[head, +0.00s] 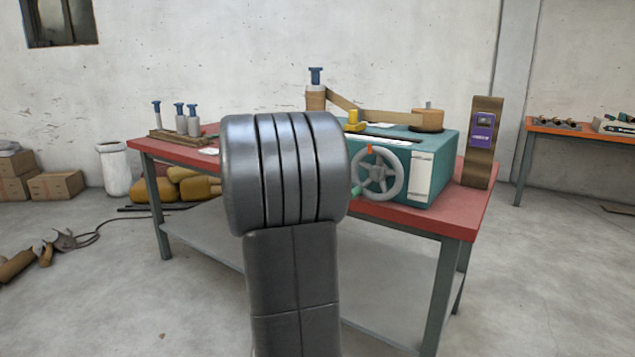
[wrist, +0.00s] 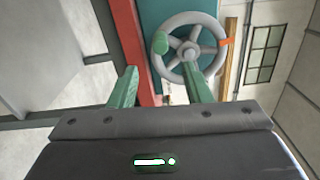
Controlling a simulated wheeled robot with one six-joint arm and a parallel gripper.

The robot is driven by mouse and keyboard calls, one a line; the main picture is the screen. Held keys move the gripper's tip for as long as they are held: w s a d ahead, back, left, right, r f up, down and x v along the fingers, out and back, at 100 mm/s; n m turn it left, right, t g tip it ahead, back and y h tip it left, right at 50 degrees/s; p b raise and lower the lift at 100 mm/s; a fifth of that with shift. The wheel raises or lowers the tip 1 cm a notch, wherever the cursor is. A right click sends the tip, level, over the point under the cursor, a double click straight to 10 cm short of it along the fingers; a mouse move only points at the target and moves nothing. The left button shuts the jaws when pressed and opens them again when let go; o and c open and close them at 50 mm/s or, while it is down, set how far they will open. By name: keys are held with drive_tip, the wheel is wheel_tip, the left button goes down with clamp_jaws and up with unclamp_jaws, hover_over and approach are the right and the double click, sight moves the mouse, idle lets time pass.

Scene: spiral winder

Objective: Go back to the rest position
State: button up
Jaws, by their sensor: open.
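My gripper (wrist: 160,68) is open, with two green fingers apart and nothing between them in the wrist view.
The winder stands on a red-topped table (head: 455,218). A wooden post with a purple box (head: 482,135) stands at its right end. Several blue-topped posts (head: 180,120) are on its left. Cartons (head: 57,185) and a white bin (head: 115,168) stand at the left.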

drive_tip(key=v, duration=0.3)
drive_tip(key=b, duration=0.2)
approach(365, 194)
drive_tip(key=w, duration=0.2)
drive_tip(key=w+d, duration=0.1)
drive_tip(key=w, duration=0.2)
drive_tip(key=shift+w+d+r, duration=0.3)
drive_tip(key=shift+r, duration=0.1)
drive_tip(key=shift+s+d+f+n+p, duration=0.15)
drive_tip(key=shift+s+n+p, duration=0.1)
drive_tip(key=shift+n, duration=0.25)
drive_tip(key=shift+s+d+f+n+p, duration=0.15)
drive_tip(key=shift+n+p, duration=0.1)
drive_tip(key=shift+n, duration=0.25)
drive_tip(key=shift+s+d+f+n, duration=0.2)
drive_tip(key=shift+d+n, duration=0.1)
drive_tip(key=shift+n, duration=0.4)
